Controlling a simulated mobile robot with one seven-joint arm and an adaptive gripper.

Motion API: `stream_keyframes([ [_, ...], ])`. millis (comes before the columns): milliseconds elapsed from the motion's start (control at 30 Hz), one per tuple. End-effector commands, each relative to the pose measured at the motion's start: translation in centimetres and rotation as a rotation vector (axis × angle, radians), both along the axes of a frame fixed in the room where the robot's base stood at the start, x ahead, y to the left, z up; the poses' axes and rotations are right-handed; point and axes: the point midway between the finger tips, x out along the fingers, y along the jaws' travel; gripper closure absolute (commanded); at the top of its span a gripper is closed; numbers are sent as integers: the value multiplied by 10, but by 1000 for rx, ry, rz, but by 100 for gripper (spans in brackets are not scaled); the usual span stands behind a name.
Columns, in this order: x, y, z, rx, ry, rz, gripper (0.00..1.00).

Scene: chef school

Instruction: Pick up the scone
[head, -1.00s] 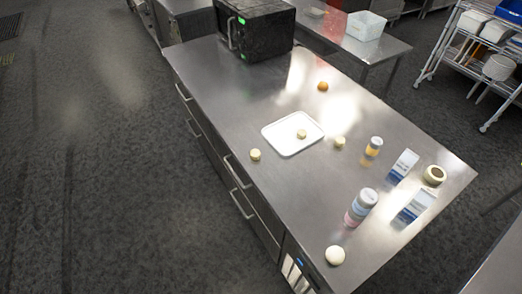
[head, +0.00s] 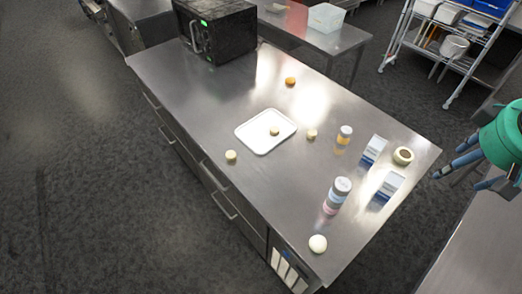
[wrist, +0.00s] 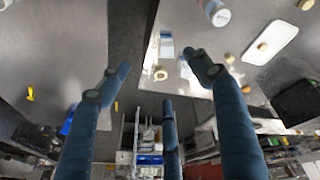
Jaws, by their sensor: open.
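Several small pale, round baked pieces that look like scones are on the steel counter (head: 215,100). One scone-like piece (head: 274,132) lies on the white tray (head: 248,142). Another pale piece (head: 231,155) is left of the tray, and one (head: 311,134) is right of it. I cannot tell for sure which is the scone. My gripper (head: 455,168) is at the right edge of the head view, fingers spread, beyond the counter's right end and far from these pieces. In the wrist view my gripper (wrist: 158,75) is open and empty; the tray (wrist: 282,38) shows at upper right.
Near the counter's right end stand a yellow-labelled jar (head: 344,136), a taller bottle (head: 337,195), two cartons (head: 374,149) (head: 389,185) and a ring-shaped item (head: 403,156). A white ball (head: 318,244) sits at the front corner. A black oven (head: 218,30) stands at the far left.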

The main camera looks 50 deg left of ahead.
Motion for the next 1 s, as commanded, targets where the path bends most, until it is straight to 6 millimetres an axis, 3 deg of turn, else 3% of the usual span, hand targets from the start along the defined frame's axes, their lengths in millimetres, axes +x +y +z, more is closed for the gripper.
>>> stream_keyframes([
  [200,26,67,-6,-53,17,216,36],
  [500,47,164,-26,-121,32,515,36],
  [767,51,253,-53,-176,40,775,36],
  [1000,40,337,-88,-224,46,1018,36],
])
